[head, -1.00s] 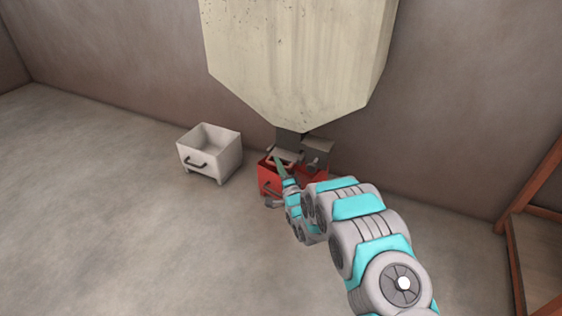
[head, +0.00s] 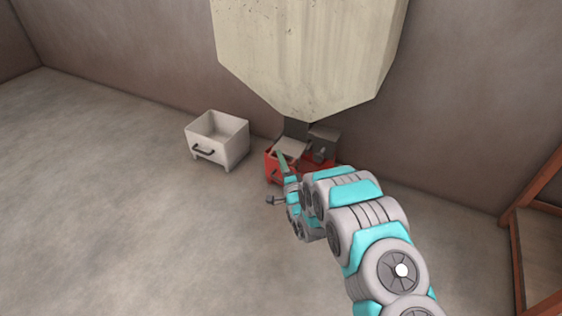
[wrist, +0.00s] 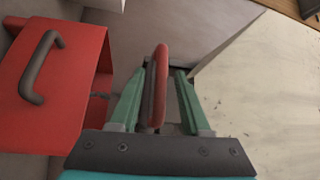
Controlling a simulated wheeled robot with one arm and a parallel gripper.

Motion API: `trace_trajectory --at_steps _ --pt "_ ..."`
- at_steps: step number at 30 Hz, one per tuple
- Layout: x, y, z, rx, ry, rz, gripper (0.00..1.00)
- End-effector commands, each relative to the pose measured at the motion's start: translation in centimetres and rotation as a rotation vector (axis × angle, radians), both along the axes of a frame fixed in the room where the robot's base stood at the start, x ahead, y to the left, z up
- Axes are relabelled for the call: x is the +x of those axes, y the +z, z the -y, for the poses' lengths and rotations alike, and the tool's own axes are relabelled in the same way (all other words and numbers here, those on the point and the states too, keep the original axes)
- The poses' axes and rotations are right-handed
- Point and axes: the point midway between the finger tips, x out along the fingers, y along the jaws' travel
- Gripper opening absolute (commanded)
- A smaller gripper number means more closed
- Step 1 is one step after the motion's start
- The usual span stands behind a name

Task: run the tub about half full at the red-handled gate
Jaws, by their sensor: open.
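The red-handled gate is at the spout (head: 295,130) under the pale hopper (head: 305,50). In the wrist view its red handle (wrist: 160,85) stands between the two green fingers of my gripper (wrist: 161,75). My gripper is open around the handle; I cannot tell whether either finger touches it. In the head view my gripper (head: 281,160) is at the spout and partly hides the red tub (head: 272,165) below. The red tub also shows in the wrist view (wrist: 70,95), with a dark bar handle on its front. The tub's fill level is hidden.
A white tub (head: 232,150) with a dark handle stands on the floor left of the red one and looks empty. A wall is close behind the hopper. An orange-framed structure (head: 512,250) is at the right. The floor at left and front is clear.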

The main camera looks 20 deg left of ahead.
Motion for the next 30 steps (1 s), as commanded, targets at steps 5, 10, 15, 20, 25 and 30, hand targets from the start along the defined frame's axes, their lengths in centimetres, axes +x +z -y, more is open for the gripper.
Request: trace_trajectory --at_steps 5,10,15,20,25,30 --pt "-0.2 0.0 0.2 0.0 0.0 0.0 0.47" --pt "-1.3 -0.4 1.1 -0.005 0.0 -0.005 0.47" --pt "-3.0 -0.6 2.7 -0.003 -0.001 -0.004 0.47" --pt "-4.8 -0.9 4.2 -0.003 -0.001 -0.002 0.47" --pt "-5.8 -1.1 5.1 -0.002 0.0 -0.002 0.47" --pt "-5.9 -1.1 5.1 -0.001 0.0 -0.001 0.47"
